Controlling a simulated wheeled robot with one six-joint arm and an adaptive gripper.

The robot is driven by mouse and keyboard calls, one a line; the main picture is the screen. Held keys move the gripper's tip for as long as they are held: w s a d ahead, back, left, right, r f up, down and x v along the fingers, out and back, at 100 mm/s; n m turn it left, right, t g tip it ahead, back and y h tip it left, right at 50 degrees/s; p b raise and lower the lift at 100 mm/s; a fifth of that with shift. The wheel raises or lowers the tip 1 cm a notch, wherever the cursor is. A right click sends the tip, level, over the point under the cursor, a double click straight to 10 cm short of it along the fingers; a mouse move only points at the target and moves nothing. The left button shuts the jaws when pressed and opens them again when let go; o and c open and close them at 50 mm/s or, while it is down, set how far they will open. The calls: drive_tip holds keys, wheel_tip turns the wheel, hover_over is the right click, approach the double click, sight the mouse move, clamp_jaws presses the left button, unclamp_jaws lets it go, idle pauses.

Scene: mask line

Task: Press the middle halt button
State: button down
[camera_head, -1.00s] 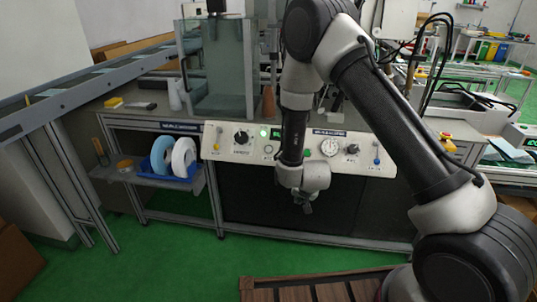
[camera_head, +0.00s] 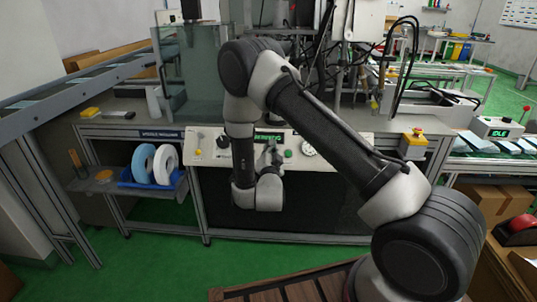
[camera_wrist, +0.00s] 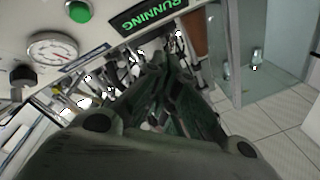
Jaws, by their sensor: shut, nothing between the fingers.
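A yellow box (camera_head: 413,147) with a small reddish top stands at the right end of the middle bench; it may be a halt button. A large red domed button (camera_head: 521,223) shows at the lower right edge. I cannot tell for certain which is the middle halt button. My gripper (camera_head: 270,152) is in front of the white control panel, left of the yellow box, partly hidden by my wrist. In the wrist view my gripper (camera_wrist: 168,78) is shut and empty, below the lit RUNNING display (camera_wrist: 150,12).
The panel (camera_head: 350,140) carries a green button (camera_wrist: 78,11), a gauge (camera_wrist: 52,47) and a black knob (camera_wrist: 22,75). A glass enclosure (camera_head: 190,75) stands behind. A blue bin (camera_head: 150,184) with rolls is at left. Green floor is clear in front.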

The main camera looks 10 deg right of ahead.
drive_tip(key=shift+w+f, duration=0.1)
drive_tip(key=w+d+f, duration=0.2)
drive_tip(key=w+f, duration=0.3)
drive_tip(key=w, duration=0.1)
drive_tip(key=shift+w+f, duration=0.15)
drive_tip(key=shift+f, duration=0.05)
drive_tip(key=shift+w+d+f, duration=0.1)
idle(1.5)
drive_tip(key=shift+w+f, duration=0.2)
drive_tip(key=shift+w+d+f, duration=0.2)
drive_tip(key=shift+w, duration=0.1)
idle(0.7)
idle(0.4)
drive_tip(key=shift+s+a+r, duration=0.2)
drive_tip(key=shift+s+r, duration=0.3)
drive_tip(key=shift+s, duration=0.1)
